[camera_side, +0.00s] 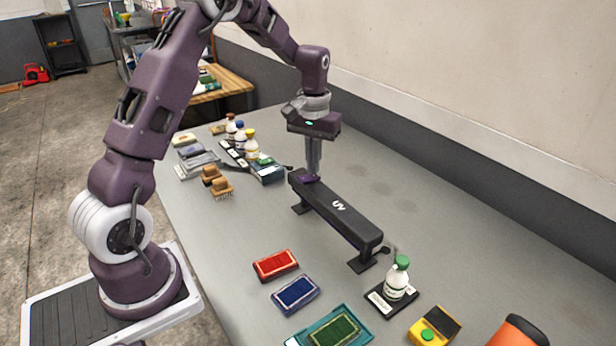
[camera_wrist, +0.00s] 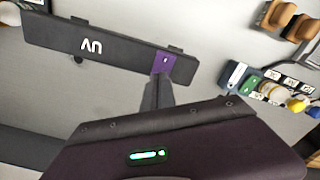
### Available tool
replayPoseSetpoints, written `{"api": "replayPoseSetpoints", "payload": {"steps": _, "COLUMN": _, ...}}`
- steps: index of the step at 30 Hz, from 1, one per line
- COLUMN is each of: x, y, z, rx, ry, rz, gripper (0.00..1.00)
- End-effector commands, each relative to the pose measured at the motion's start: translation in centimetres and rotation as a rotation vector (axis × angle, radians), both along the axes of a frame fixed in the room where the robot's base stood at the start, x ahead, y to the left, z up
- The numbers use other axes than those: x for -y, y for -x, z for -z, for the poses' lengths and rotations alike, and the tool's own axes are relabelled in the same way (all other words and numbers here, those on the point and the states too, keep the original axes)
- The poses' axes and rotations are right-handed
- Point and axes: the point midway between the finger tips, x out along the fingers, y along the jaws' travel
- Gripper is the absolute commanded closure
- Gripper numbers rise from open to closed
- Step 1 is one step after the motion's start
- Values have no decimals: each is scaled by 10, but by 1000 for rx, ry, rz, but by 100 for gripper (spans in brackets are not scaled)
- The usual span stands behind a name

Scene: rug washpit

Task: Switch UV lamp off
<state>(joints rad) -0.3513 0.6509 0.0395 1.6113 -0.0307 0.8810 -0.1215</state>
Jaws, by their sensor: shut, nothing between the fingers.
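The UV lamp (camera_side: 352,222) is a long black bar marked "UV" on low feet on the grey table; it also shows in the wrist view (camera_wrist: 125,53). A purple patch with a small mark, seemingly its switch (camera_wrist: 165,61), is at the bar's far end in the side view (camera_side: 304,179). My gripper (camera_side: 313,173) is shut and empty, pointing down at that end. In the wrist view its fingertips (camera_wrist: 158,78) overlap the edge of the purple patch; I cannot tell whether they touch it. No glow from the lamp is visible.
Red (camera_side: 276,264) and blue (camera_side: 296,294) blocks lie in front of the lamp. A green-capped bottle (camera_side: 397,280) stands near its near end. Brushes (camera_side: 221,187) and several bottles (camera_side: 251,146) are at the far left. A wall runs behind the table.

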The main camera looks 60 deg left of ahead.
Motion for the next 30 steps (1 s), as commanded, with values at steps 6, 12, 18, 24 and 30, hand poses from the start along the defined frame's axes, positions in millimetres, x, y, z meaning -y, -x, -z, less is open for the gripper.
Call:
{"api": "replayPoseSetpoints", "payload": {"steps": 6, "x": 0, "y": -1, "z": -24, "rx": 3, "ry": -2, "rz": 0, "gripper": 100}}
{"api": "replayPoseSetpoints", "payload": {"steps": 12, "x": 0, "y": -1, "z": -45, "rx": 3, "ry": -2, "rz": 0, "gripper": 100}}
{"api": "replayPoseSetpoints", "payload": {"steps": 18, "x": 0, "y": 0, "z": -61, "rx": 2, "ry": -1, "rz": 0, "gripper": 100}}
{"api": "replayPoseSetpoints", "payload": {"steps": 24, "x": 0, "y": 0, "z": -63, "rx": 0, "ry": 0, "rz": 0, "gripper": 100}}
{"api": "replayPoseSetpoints", "payload": {"steps": 30, "x": 17, "y": 11, "z": -87, "rx": 38, "ry": -9, "rz": 34, "gripper": 100}}
